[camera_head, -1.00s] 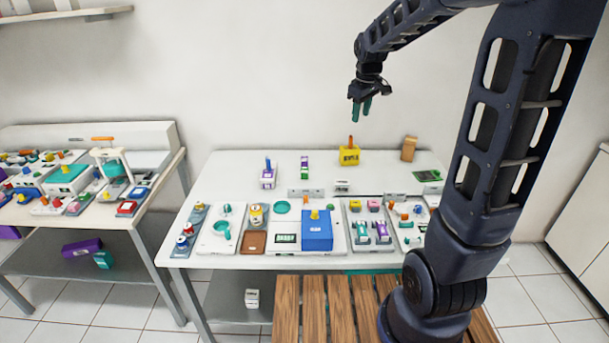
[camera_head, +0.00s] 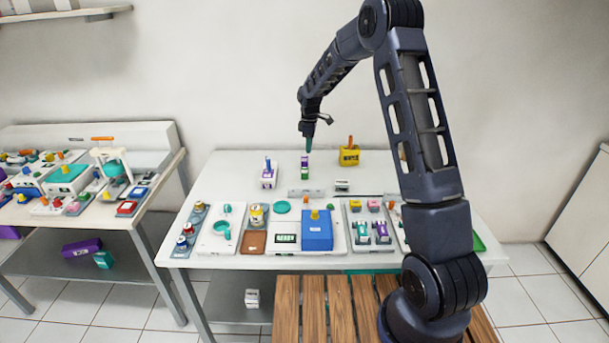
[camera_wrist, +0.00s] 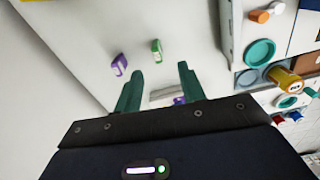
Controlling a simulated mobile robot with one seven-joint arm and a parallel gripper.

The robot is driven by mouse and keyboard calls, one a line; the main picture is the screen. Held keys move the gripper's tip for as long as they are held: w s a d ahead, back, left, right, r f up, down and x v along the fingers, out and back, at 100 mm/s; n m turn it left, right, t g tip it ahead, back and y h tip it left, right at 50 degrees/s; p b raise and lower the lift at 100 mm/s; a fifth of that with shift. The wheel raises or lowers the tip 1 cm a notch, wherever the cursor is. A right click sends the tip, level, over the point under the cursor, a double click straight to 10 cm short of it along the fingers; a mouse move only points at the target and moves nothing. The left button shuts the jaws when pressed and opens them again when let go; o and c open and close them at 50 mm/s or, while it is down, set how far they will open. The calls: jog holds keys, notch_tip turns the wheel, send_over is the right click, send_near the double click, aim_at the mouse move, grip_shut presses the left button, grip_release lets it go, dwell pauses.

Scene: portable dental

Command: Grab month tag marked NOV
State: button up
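A small purple tag (camera_head: 305,161) and a small green tag (camera_head: 305,174) stand near the back middle of the white table. The wrist view also shows a purple tag (camera_wrist: 119,65) and a green tag (camera_wrist: 156,50). Their markings are too small to read, so I cannot tell which is NOV. My gripper (camera_head: 308,150) points down above and behind these tags. The wrist view shows my gripper (camera_wrist: 160,85) with its two green fingers spread and nothing held. The tags appear beyond the fingertips, apart from them.
A yellow box (camera_head: 349,157) stands to the right of the tags. A blue block (camera_head: 317,232) and several trays fill the table's front. The table's back left is clear. A cluttered side bench stands at left.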

jog(key=n, duration=0.1)
send_over(305, 179)
jog(key=f, duration=0.4)
jog(key=shift+w+a+f, duration=0.3)
jog(key=shift+a, duration=0.05)
jog(key=f, duration=1)
jog(key=shift+w+d+f, duration=0.1)
jog(key=shift+d+f, duration=0.15)
jog(key=shift+f, duration=0.05)
jog(key=shift+c, duration=0.2)
grip_shut()
